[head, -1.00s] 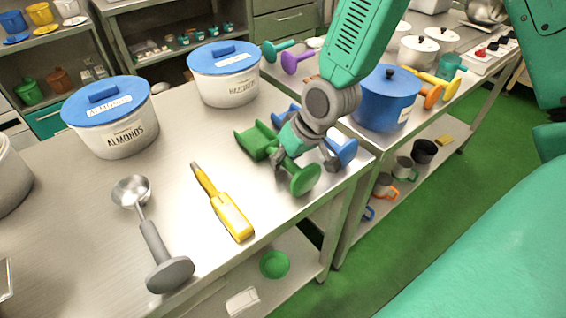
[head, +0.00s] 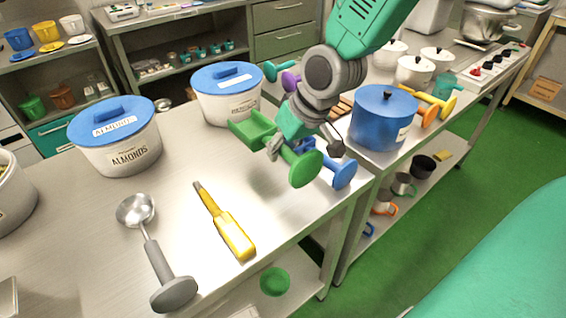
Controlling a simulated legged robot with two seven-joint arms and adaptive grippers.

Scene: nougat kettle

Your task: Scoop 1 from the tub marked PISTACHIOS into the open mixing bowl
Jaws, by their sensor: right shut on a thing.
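My right gripper (head: 302,148) is shut on a green scoop (head: 252,128), around its handle, and holds it just above the table. The scoop's square head points left and its round handle end (head: 305,168) points toward me. No label reading PISTACHIOS shows. An open tub (head: 18,205), cut off at the left edge, has greenish contents just visible; its label is out of sight. I cannot make out the open mixing bowl for sure; a shiny metal vessel (head: 478,24) stands far back right. My left gripper is not in view.
A lidded ALMONDS tub (head: 122,152) and a second blue-lidded tub (head: 232,106) stand at the back. A grey-handled scoop (head: 160,262), a yellow-handled tool (head: 230,232) and a blue scoop (head: 343,174) lie on the table. A blue pot (head: 383,122) stands right.

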